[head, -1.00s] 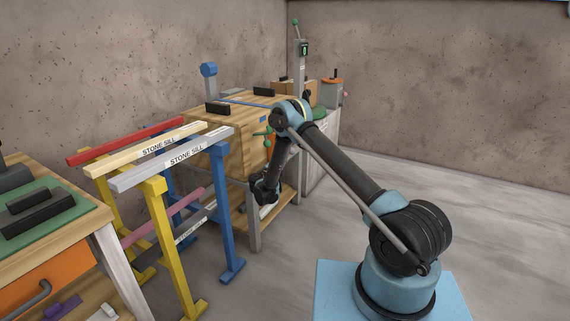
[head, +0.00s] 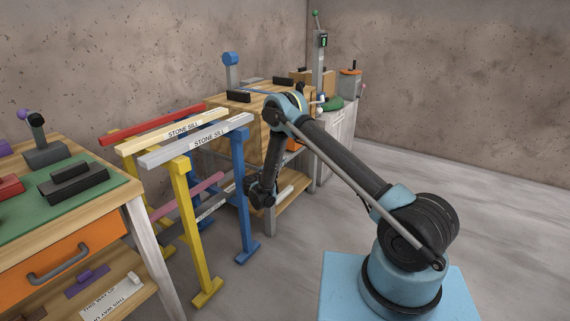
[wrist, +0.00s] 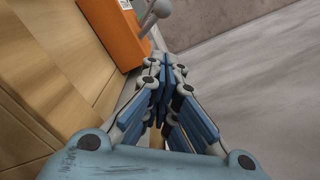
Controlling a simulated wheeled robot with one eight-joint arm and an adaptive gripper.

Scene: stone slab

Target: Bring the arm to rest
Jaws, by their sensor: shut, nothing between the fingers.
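My gripper (head: 264,192) hangs at the end of my folded arm in the head view, pointing down in front of the wooden workbench. The wrist view shows my gripper (wrist: 168,68) with its blue fingers drawn together and nothing between them. The gripper is dark and small in the head view, just right of the blue trestle leg (head: 241,200). It appears apart from the trestle, though the exact gap cannot be told.
Trestles carry a grey sill (head: 196,140), a cream sill (head: 170,132) and a red bar (head: 150,124). A wooden bench (head: 222,128) stands behind the gripper. A workbench with a green mat (head: 100,193) and orange drawer (head: 72,265) is at left. The right floor (head: 490,215) is clear.

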